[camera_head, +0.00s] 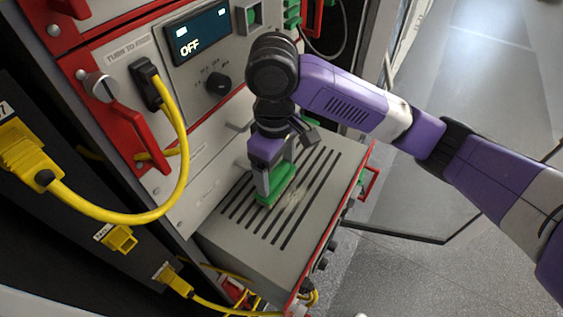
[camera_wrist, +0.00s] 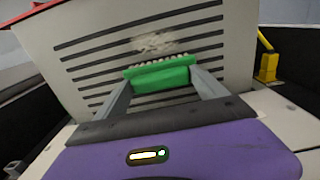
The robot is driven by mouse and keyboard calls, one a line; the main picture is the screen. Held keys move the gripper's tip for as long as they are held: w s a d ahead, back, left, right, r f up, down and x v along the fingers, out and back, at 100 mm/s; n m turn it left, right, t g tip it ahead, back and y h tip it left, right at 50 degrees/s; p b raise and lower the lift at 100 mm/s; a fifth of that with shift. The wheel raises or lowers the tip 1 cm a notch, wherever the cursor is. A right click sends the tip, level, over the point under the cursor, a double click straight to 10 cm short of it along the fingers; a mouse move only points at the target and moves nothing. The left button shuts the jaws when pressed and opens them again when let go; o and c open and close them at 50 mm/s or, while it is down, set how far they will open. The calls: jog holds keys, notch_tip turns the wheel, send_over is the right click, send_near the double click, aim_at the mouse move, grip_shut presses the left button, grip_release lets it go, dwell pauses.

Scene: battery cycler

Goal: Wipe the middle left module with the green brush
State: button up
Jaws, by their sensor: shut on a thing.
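The green brush (camera_head: 273,190) is held by my gripper (camera_head: 270,181) over the slotted top of a pulled-out grey module. In the wrist view, the brush (camera_wrist: 162,77) sits between the two fingers of my gripper (camera_wrist: 161,85), with its pale bristles facing the slotted surface. The module (camera_head: 246,243) has a row of dark slots and a red front edge. A pale dusty patch lies on its top beside the brush; this patch (camera_wrist: 159,43) shows just beyond the bristles in the wrist view. I cannot tell whether the bristles touch the surface.
Above the module, the rack holds a panel with a display (camera_head: 198,34) reading OFF and a black knob (camera_head: 218,84). A thick yellow cable (camera_head: 181,166) loops at the left. A red handle (camera_head: 370,184) sticks out at the module's right. Open floor lies at the right.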

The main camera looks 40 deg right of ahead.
jog(key=shift+s+a+f, duration=0.1)
jog(key=shift+s+a, duration=0.15)
jog(key=shift+a, duration=0.8)
jog(key=shift+s+a, duration=0.25)
jog(key=shift+a, duration=0.8)
jog(key=shift+s+a+f, duration=0.1)
jog(key=shift+s+a, duration=0.15)
jog(key=shift+a, duration=0.8)
jog(key=shift+s+a+r, duration=0.1)
jog(key=shift+s+a, duration=0.15)
jog(key=shift+a, duration=0.2)
jog(key=shift+d+r, duration=0.1)
jog(key=shift+r, duration=0.05)
jog(key=shift+r, duration=2.95)
notch_tip(320, 180, up, 3)
